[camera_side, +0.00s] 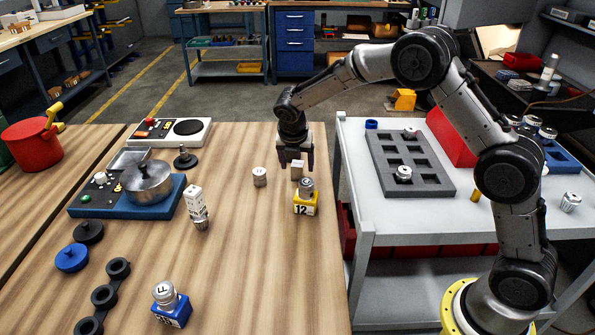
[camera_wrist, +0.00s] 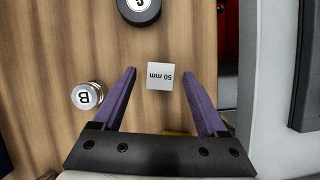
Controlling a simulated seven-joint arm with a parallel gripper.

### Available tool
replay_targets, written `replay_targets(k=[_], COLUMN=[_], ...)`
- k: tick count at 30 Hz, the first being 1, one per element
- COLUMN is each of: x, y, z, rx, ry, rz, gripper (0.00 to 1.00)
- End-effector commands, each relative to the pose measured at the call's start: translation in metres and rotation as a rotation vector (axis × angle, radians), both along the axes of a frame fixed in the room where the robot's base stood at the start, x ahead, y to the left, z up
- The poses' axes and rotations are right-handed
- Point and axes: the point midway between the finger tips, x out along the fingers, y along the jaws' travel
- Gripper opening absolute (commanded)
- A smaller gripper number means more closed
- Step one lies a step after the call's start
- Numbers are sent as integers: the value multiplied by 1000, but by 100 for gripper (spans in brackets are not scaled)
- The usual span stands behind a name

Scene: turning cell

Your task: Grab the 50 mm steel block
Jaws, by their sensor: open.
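The steel block (camera_side: 297,172) is a small grey-silver block standing on the wooden bench near its right edge. In the wrist view its top face (camera_wrist: 160,76) reads "50 mm", upside down. My gripper (camera_side: 297,165) points down over it with its fingers apart. In the wrist view the purple fingers (camera_wrist: 159,72) show one on each side of the block, with a visible gap on both sides. No contact shows. The exact height of the fingertips over the bench is hard to tell.
A small metal cylinder (camera_side: 259,177) stands left of the block. A yellow "12" holder with a metal piece (camera_side: 305,205) stands close in front. In the wrist view, a "B" cylinder (camera_wrist: 87,96) is just outside the left finger. A grey cart (camera_side: 360,215) adjoins on the right.

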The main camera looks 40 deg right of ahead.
Motion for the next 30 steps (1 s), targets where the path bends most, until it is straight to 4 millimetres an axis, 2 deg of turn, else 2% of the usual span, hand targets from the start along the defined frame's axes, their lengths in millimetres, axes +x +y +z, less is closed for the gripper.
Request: replay_targets(k=[1,6,13,14,26,30], x=[1,5,5,5,5,5], y=[-3,-7,-8,-8,-7,-7], z=[-8,-20,-21,-21,-20,-20], rx=[0,-1,0,0,0,0], ry=[3,0,-2,-2,-2,-2], rz=[-1,-2,-1,-1,-1,-1], gripper=[75,75,75,71,0,0])
